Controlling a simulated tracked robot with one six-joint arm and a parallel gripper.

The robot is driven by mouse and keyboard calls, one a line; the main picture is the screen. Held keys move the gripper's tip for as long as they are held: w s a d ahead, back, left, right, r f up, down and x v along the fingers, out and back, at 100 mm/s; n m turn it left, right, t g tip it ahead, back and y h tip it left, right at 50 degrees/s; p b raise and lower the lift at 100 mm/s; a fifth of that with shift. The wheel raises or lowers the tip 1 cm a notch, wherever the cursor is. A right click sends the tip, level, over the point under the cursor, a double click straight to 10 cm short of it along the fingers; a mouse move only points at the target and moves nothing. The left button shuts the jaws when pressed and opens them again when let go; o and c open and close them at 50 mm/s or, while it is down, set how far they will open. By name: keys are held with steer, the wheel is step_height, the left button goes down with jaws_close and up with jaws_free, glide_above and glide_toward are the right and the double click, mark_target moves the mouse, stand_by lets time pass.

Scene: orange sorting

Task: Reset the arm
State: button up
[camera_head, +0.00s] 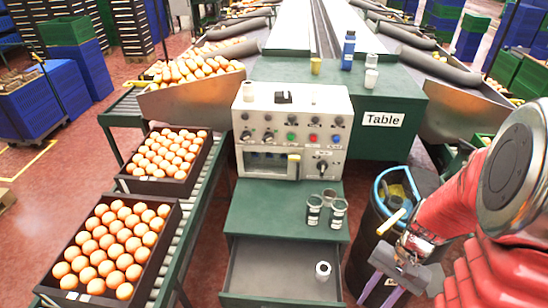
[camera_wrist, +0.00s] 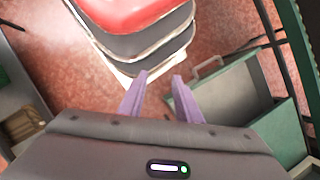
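My gripper (camera_head: 378,294) hangs at the lower right in the head view, in front of the dark bin and to the right of the open drawer. Its two purple fingers point down. In the wrist view my gripper (camera_wrist: 160,77) shows both fingers apart with nothing between them, above the reddish floor. My red arm reaches in from the right edge of the head view.
A dark bin (camera_head: 357,249) stands behind my gripper. The open drawer (camera_head: 275,272) holds a white cup (camera_head: 322,270). Several jars stand on the green ledge (camera_head: 262,215) under the control panel (camera_head: 290,108). Orange crates (camera_head: 169,222) line the left conveyor.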

steer(key=w+a+r+n+t+h, duration=0.1)
steer(key=a+r+n+t, duration=0.3)
steer(key=r, duration=0.7)
steer(key=a+r+n+t+h, duration=0.2)
steer(key=a+r+n+t, duration=0.2)
steer(key=r, duration=0.8)
steer(key=shift+w+a+r+n+h, duration=0.3)
steer(key=shift+w+a+h, duration=0.1)
steer(key=shift+a, duration=0.65)
steer(key=shift+d, duration=0.1)
